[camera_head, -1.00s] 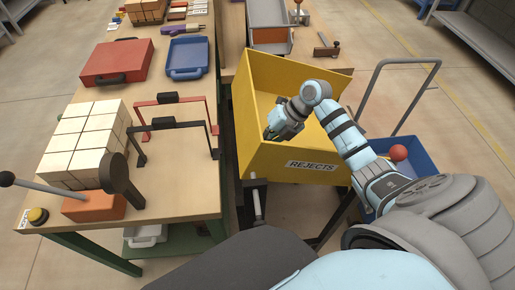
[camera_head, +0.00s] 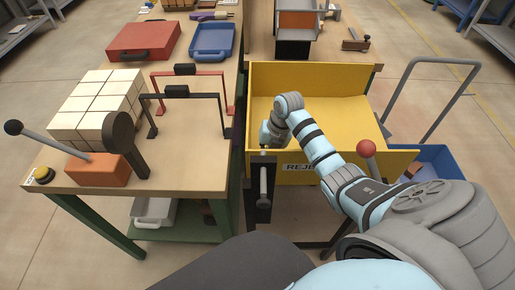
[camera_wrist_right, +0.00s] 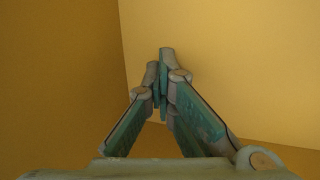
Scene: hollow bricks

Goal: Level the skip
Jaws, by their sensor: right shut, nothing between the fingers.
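The skip is a yellow open box (camera_head: 345,85) marked REJECTS on its front wall, standing to the right of the workbench. Its front and back rims run nearly straight across the head view. My right gripper (camera_head: 268,135) is inside the skip's near left corner, by the front wall. In the right wrist view the gripper (camera_wrist_right: 164,62) is shut and empty, with plain yellow walls around it; whether the tips touch one cannot be told. My right forearm hides part of the skip's front wall and label. My left gripper is not in view.
A black bracket with a grey roller (camera_head: 263,190) stands before the skip's left front. A red ball knob (camera_head: 367,148) on a stem is at its right front. A cart handle (camera_head: 437,62) and blue bin (camera_head: 445,160) are at right. Pale bricks (camera_head: 98,105) fill part of the workbench (camera_head: 190,160).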

